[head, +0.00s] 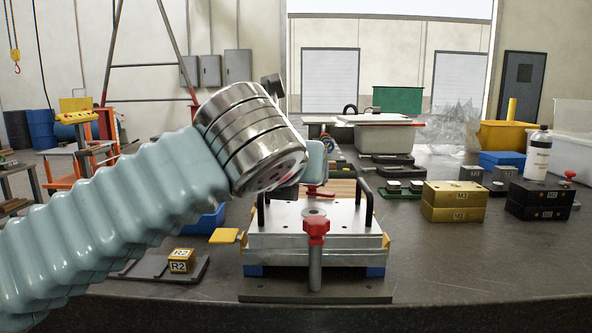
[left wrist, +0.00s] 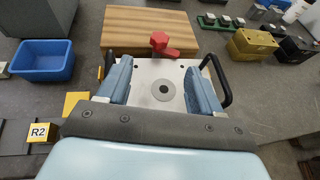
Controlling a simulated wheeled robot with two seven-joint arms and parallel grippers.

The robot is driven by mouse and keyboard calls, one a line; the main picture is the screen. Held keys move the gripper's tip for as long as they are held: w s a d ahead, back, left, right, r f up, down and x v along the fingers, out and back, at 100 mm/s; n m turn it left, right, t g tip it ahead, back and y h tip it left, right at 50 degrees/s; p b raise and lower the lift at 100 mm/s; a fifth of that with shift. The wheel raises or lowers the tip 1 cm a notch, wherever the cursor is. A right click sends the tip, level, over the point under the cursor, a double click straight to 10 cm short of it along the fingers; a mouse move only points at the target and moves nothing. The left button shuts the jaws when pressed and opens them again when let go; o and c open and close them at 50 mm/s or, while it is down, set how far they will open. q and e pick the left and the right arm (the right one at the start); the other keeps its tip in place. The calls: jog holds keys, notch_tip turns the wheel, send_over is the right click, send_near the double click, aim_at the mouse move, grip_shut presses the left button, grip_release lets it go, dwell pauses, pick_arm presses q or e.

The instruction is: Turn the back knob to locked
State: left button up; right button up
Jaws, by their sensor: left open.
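The metal mould base (head: 275,243) sits on the dark table, with a black handle on each side. A red back knob (head: 320,191) shows just behind its top plate, partly hidden by my arm. In the left wrist view the back knob (left wrist: 160,42) has a round head and an arm pointing right. My left gripper (left wrist: 158,72) is open over the mould base, its fingers either side of the plate's round centre hole. The back knob is beyond the fingertips, not between them. A red front knob (head: 316,228) stands on a grey post at the near side.
A wooden board (left wrist: 165,20) lies behind the mould base. A blue bin (left wrist: 43,62) and R2 block (head: 181,257) are to the left. Gold (head: 455,200) and black blocks (head: 538,200) stand to the right.

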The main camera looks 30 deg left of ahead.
pick_arm(q)
jog(key=shift+v, duration=1.15)
jog(key=shift+s+a+r+n, duration=0.15)
jog(key=shift+s+r+n, duration=0.05)
jog(key=shift+n, duration=0.1)
jog(key=w+d+n+g+y, duration=0.2)
jog(key=d+y, duration=0.1)
jog(key=w+d+n+y, duration=0.1)
jog(key=d, duration=0.1)
jog(key=shift+w+f+n+g, duration=0.25)
jog(key=shift+n+g, duration=0.15)
jog(key=x, duration=1.3)
jog(key=shift+w+a+y, duration=0.25)
jog(key=shift+a+y, duration=0.05)
jog(key=shift+a, duration=0.05)
jog(key=shift+c, duration=0.3)
